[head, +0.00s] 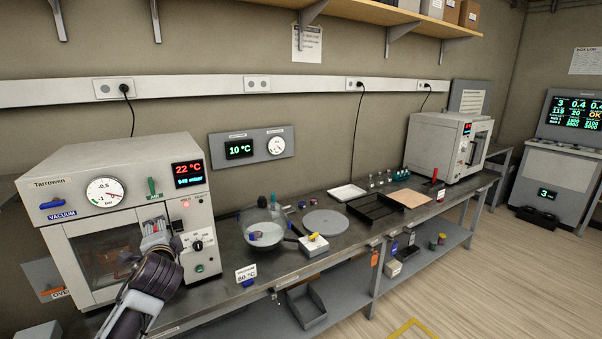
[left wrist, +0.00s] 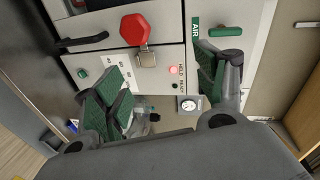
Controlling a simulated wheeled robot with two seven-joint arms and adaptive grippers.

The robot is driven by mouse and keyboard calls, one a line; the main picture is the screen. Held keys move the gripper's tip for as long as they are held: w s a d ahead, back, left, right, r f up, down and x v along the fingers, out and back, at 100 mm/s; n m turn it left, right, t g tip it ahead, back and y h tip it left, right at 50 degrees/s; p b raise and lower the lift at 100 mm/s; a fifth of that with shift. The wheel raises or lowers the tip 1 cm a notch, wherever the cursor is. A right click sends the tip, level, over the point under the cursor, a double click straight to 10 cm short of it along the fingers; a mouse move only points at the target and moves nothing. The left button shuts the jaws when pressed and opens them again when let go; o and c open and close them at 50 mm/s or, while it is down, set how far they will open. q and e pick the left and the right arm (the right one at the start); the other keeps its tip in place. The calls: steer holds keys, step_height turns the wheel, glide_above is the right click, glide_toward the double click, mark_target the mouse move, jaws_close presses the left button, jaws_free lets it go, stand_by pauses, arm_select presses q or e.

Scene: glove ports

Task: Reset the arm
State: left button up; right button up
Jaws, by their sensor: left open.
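My left arm comes in from the lower left in the head view. My left gripper (head: 155,236) is in front of the vacuum oven (head: 75,232), by the right side of its door and its control panel. In the left wrist view the left gripper (left wrist: 165,92) has its green-padded fingers wide apart with nothing between them. Beyond the fingers is the oven's front with a red knob (left wrist: 135,29), a metal latch-like piece below it, a lit red lamp (left wrist: 174,70) and a green AIR lever (left wrist: 226,31). My right gripper is not in view.
The bench (head: 330,243) holds a glass bowl-like vessel (head: 262,236), a grey round plate (head: 325,223), a black tray (head: 378,211) and small bottles. A second oven (head: 440,145) stands at the far right end. A grey bin (head: 306,303) sits on the lower shelf.

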arm_select(q)
steer(key=s+d+f+n+g+h, duration=0.2)
steer(key=s+d+f+g, duration=0.15)
steer(key=s+f, duration=0.5)
steer(key=s+d+f+n+g+h, duration=0.2)
steer(key=s+d+f, duration=0.3)
steer(key=f, duration=0.6)
steer(key=s+d+f+n+g+h, duration=0.2)
steer(key=s+d+f, duration=0.25)
steer(key=s, duration=0.45)
steer(key=s+d+f+n+g+h, duration=0.25)
steer(key=s+f, duration=0.35)
steer(key=s, duration=0.3)
step_height(320, 180, down, 34)
steer(key=s+r+g, duration=0.1)
steer(key=s, duration=0.2)
steer(key=s+a+f, duration=0.2)
steer(key=s+f, duration=0.7)
steer(key=s, duration=0.1)
steer(key=s+a+f+g, duration=0.1)
steer(key=s+f, duration=0.9)
steer(key=s, duration=0.1)
steer(key=shift+s+a+f+g+y, duration=0.2)
steer(key=shift+s+a+g+y, duration=0.1)
steer(key=shift+a+y, duration=0.15)
steer(key=shift+s+m, duration=0.1)
steer(key=shift+m, duration=0.15)
